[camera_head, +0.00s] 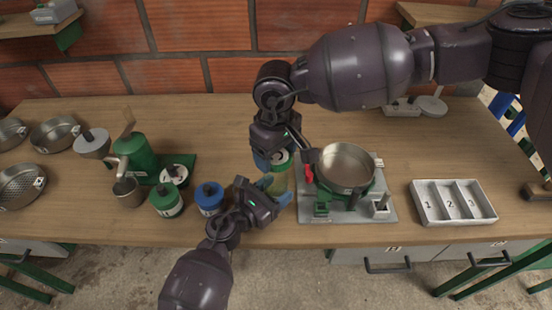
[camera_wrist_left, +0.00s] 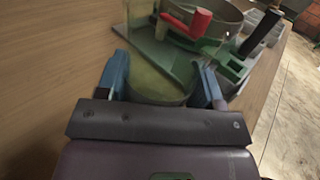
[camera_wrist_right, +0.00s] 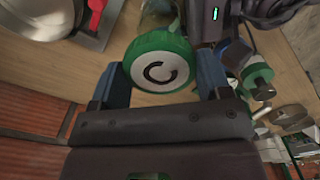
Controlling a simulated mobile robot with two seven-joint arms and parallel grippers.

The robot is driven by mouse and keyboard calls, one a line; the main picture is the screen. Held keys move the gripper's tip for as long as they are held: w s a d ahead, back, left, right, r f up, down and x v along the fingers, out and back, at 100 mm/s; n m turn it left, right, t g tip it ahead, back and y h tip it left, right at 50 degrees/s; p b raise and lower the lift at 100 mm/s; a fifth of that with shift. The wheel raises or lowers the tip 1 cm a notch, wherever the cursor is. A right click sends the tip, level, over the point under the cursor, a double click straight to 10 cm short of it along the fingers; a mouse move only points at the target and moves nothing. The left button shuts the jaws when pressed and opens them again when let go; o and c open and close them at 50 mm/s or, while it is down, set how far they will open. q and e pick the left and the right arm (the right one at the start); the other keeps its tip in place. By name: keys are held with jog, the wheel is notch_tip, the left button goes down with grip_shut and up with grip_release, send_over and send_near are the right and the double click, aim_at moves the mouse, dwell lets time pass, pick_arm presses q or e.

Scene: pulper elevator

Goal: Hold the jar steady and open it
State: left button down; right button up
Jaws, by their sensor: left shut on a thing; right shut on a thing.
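The jar (camera_head: 279,184) is clear glass with yellowish contents and stands upright near the table's front, left of the grey machine. My left gripper (camera_head: 273,188) is shut around the jar's body from the front left; the left wrist view shows the glass (camera_wrist_left: 155,88) between its blue fingers. The jar's green lid (camera_wrist_right: 158,62) has a white top marked "C" and sits on the jar. My right gripper (camera_wrist_right: 160,76) is shut on the lid's rim from above and behind. In the head view the lid (camera_head: 281,158) is partly hidden by this gripper.
The grey-and-green machine (camera_head: 345,190) with a round metal pan (camera_head: 345,166) stands close to the right. A blue-lidded jar (camera_head: 209,196) and a green-lidded jar (camera_head: 166,199) stand to the left. A numbered white tray (camera_head: 453,203) lies at the right.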

pick_arm(q)
jog(key=shift+c, duration=0.8)
grip_release()
